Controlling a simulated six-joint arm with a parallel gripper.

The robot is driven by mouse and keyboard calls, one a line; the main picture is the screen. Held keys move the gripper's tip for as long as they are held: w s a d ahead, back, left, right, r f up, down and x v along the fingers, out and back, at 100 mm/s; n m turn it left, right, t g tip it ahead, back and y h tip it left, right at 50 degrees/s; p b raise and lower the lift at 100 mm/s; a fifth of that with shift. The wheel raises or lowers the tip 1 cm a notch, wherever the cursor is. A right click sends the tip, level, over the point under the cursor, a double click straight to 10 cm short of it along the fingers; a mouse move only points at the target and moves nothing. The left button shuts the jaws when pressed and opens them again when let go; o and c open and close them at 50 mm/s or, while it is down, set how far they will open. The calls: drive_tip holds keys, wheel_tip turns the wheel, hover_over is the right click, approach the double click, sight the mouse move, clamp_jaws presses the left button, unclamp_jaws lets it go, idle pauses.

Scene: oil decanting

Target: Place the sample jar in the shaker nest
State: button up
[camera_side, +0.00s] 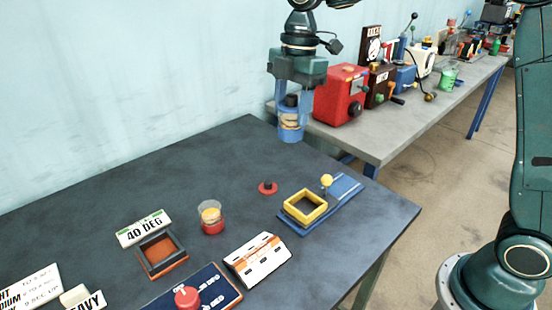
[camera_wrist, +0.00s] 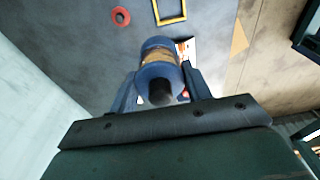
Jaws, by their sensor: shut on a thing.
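My gripper (camera_side: 292,98) is shut on the sample jar (camera_side: 290,132), a blue-based jar with tan contents and a dark top. It holds the jar upright in the air near the table's far corner in the side view. The jar also shows between the fingers in the wrist view (camera_wrist: 158,57). The likely shaker nest is the yellow square frame (camera_side: 305,205) on a blue base (camera_side: 340,194) with a yellow knob, at the right of the dark table. The jar is apart from it. The frame shows at the top of the wrist view (camera_wrist: 170,20).
A red disc with a black knob (camera_side: 267,187) lies left of the nest. A red-based jar (camera_side: 211,218), a 40 DEG holder (camera_side: 161,252), a white panel (camera_side: 257,259) and a red-knob panel (camera_side: 190,297) stand nearer. A grey bench (camera_side: 400,137) with machines stands behind.

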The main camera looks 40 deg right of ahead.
drive_tip(key=shift+s+d, duration=0.6)
drive_tip(key=shift+s, duration=0.35)
drive_tip(key=shift+s+d, duration=0.55)
drive_tip(key=shift+s, duration=0.35)
hover_over(305, 209)
wheel_tip(305, 209, down, 16)
drive_tip(key=shift+r, duration=0.15)
drive_tip(key=shift+f, duration=2.1)
drive_tip(key=shift+f, duration=0.1)
drive_tip(key=o, duration=1.1)
